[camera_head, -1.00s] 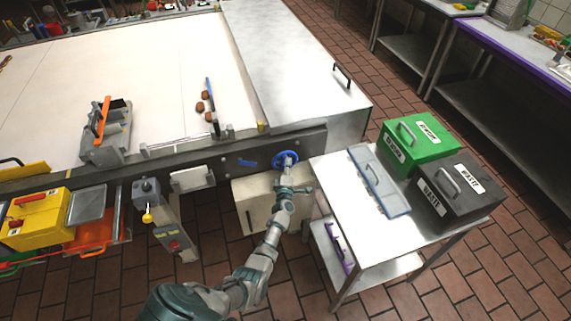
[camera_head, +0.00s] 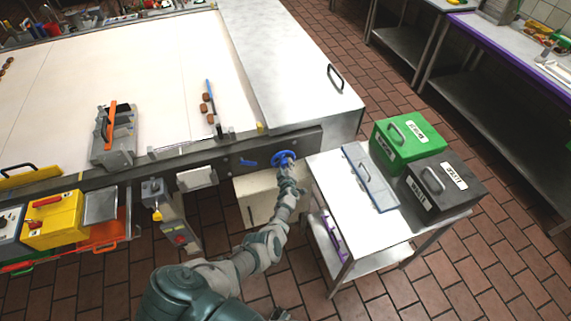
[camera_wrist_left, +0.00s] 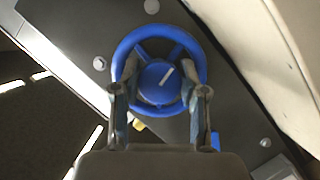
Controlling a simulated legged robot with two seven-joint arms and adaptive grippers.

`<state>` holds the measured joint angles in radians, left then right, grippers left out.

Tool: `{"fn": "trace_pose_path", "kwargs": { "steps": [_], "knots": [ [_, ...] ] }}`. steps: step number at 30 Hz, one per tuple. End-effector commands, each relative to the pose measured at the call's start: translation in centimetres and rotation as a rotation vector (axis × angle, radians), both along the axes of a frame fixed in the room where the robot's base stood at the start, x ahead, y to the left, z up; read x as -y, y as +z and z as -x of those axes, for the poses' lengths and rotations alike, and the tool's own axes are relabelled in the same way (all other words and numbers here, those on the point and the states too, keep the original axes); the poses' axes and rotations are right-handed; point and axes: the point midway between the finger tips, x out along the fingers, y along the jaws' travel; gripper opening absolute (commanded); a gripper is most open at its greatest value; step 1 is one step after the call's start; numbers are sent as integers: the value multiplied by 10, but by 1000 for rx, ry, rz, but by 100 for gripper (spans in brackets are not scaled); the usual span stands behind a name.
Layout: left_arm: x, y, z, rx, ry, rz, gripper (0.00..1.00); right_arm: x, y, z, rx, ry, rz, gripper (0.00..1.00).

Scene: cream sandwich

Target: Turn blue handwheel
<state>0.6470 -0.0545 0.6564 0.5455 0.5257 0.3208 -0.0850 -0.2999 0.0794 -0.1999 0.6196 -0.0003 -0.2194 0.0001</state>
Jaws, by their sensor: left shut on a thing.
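The blue handwheel (camera_head: 284,158) is mounted on the dark side rail of the long machine, near its right end. In the left wrist view the handwheel (camera_wrist_left: 158,75) shows as a ring with spokes, and a hub with a white line slanting up to the right. My left gripper (camera_head: 286,164) is at the handwheel. In the left wrist view the fingers of my left gripper (camera_wrist_left: 158,98) reach into the ring, one on each side of the hub, and are shut on the wheel. My right gripper is not in view.
A metal side table (camera_head: 330,172) with a green box (camera_head: 408,142), a dark box (camera_head: 440,187) and a pale blue-edged lid (camera_head: 370,178) stands close to the right. A yellow box (camera_head: 52,220) is at the left. Tiled floor lies in front.

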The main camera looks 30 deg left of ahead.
Motion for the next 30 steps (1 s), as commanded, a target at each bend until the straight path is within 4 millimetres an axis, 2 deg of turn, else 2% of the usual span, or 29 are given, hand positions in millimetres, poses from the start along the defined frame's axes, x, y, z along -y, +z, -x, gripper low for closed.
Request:
{"fn": "trace_pose_path", "kwargs": {
  "steps": [1, 9, 25, 26, 28, 29, 30],
  "knots": [
    [6, -3, 0, -27, -8, -6, 8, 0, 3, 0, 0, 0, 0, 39],
    [6, -5, 1, -100, -9, -68, 8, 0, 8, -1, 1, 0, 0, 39],
    [6, -8, 2, -120, -9, -83, 8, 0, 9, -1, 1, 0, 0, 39],
    [6, -8, 3, -120, -9, -83, 45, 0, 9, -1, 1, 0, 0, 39],
    [5, -7, 2, -119, -8, -83, 63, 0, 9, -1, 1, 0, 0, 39],
    [5, -7, 2, -118, -7, -84, 68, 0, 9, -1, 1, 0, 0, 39],
    [4, -6, 2, -117, -6, -85, 68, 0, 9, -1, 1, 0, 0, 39]
  ]
}}
